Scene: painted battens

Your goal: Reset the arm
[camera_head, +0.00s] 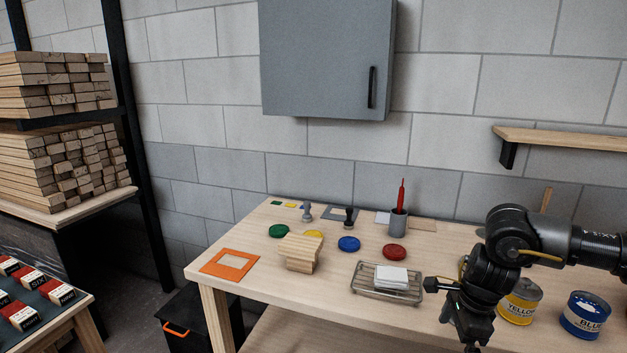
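My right arm comes in from the right, over the right part of the wooden workbench (330,284). Its black gripper (470,345) points down near the bottom edge of the view, by the table's front. The fingertips are small and dark there, so I cannot tell whether they are open or shut. No held object shows at it. My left arm and gripper are not in view.
Near my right arm are a wire tray (371,292) with white cloths (392,277), a yellow tin (519,302) and a blue tin (584,316). A grey cabinet (325,60) hangs above.

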